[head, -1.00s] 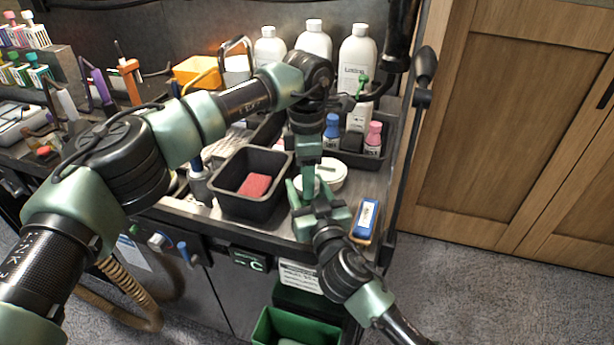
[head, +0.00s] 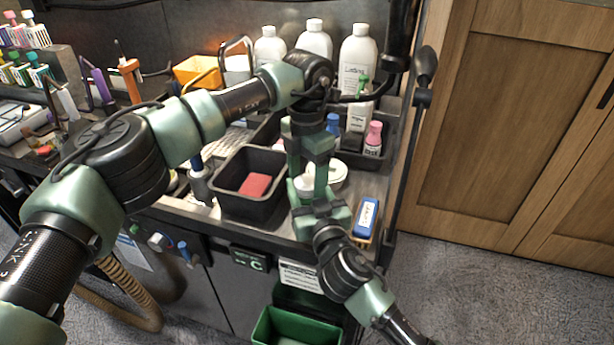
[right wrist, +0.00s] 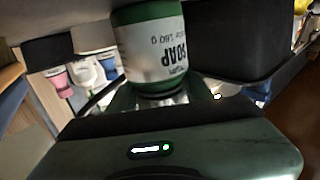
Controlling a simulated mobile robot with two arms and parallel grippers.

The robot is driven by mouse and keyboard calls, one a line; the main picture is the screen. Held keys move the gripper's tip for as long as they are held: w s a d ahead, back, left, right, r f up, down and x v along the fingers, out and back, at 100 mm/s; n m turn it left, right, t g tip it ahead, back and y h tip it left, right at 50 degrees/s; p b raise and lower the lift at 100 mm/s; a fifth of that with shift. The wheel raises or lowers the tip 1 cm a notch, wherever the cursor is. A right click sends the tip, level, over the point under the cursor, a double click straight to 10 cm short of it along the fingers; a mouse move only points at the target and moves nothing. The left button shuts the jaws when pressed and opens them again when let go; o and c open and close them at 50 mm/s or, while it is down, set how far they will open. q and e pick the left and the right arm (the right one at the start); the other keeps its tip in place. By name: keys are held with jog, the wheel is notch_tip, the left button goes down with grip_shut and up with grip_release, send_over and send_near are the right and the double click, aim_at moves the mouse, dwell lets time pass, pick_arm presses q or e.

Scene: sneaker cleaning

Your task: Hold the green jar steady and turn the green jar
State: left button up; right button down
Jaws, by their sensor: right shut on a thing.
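The green jar shows large in the right wrist view (right wrist: 155,50), with a white label reading SOAP, upside down in that picture. In the head view only a pale part of the jar (head: 305,184) shows between my grippers. My right gripper (head: 312,192) comes up from below and is shut on the jar; its fingers also flank it in the right wrist view (right wrist: 160,98). My left gripper (head: 307,165) points down from above, right over the jar. Its fingers overlap the jar and right gripper, so its grip is hidden.
A black bin (head: 240,204) with a red sponge (head: 256,185) stands left of the jar. A white round container (head: 335,174) is just behind. A blue-and-white brush or block (head: 366,217) lies at right near the counter edge. Bottles (head: 357,60) stand behind.

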pick_arm(q)
jog(key=shift+r, duration=2.3)
jog(key=shift+c, duration=0.3)
jog(key=r+m, duration=0.1)
jog(key=m, duration=0.1)
jog(key=r+m, duration=0.1)
jog(key=shift+d+m, duration=0.1)
jog(key=shift+m, duration=0.3)
jog(key=r+m, duration=0.1)
jog(key=m, duration=0.1)
jog(key=shift+m, duration=0.4)
jog(key=shift+f, duration=3.85)
grip_shut()
jog(key=n, duration=0.6)
jog(key=shift+n, duration=0.3)
